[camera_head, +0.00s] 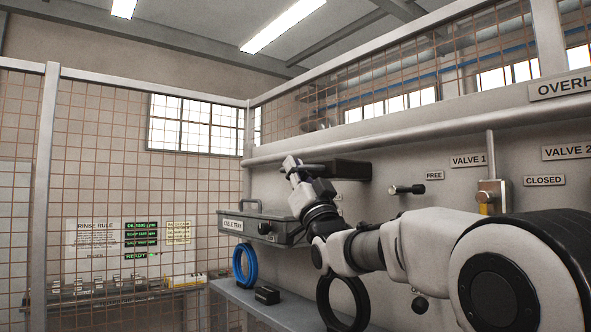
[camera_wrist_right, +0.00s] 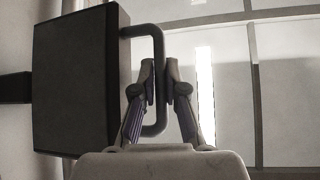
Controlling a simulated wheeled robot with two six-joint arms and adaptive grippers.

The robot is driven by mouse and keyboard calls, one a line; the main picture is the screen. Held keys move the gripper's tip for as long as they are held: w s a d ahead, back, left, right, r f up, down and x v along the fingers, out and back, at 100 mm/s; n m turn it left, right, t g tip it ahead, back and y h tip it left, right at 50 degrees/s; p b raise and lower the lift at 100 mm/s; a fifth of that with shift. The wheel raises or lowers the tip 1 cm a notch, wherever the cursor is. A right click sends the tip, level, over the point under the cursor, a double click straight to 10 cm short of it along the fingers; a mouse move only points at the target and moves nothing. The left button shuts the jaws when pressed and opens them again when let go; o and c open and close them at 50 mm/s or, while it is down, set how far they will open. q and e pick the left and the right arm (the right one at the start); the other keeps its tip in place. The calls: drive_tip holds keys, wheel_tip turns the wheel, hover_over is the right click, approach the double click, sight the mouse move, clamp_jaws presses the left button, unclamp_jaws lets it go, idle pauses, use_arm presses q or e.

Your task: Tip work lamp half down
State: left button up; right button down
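The work lamp (camera_head: 345,169) is a dark box on the wall, right of my right gripper (camera_head: 291,165) in the head view. In the right wrist view the lamp (camera_wrist_right: 80,80) fills the left side, with a dark U-shaped handle (camera_wrist_right: 143,30) on its right side. The fingers of my right gripper (camera_wrist_right: 161,85) stand on both sides of the handle's long bar and look closed on it. The lamp's front face is hidden in the head view. My left gripper is not in view.
A blue ring (camera_head: 237,265) and a black block (camera_head: 267,295) are by the shelf (camera_head: 245,298). A black knob (camera_head: 406,189) and valve 1 (camera_head: 486,199) are farther right. Mesh fencing (camera_head: 100,150) stands at left.

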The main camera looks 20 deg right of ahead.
drive_tip(key=shift+f, duration=0.1)
wheel_tip(320, 180, down, 8)
drive_tip(key=d+n+g+y+b, duration=0.1)
drive_tip(key=d+n+y+b, duration=0.1)
drive_tip(key=n+y+b, duration=0.4)
drive_tip(key=shift+w+n+g+y+b, duration=0.4)
drive_tip(key=shift+n+b, duration=0.2)
drive_tip(key=shift+b, duration=0.95)
drive_tip(key=c, duration=1.5)
unclamp_jaws()
drive_tip(key=shift+r, duration=0.2)
drive_tip(key=v, duration=1.2)
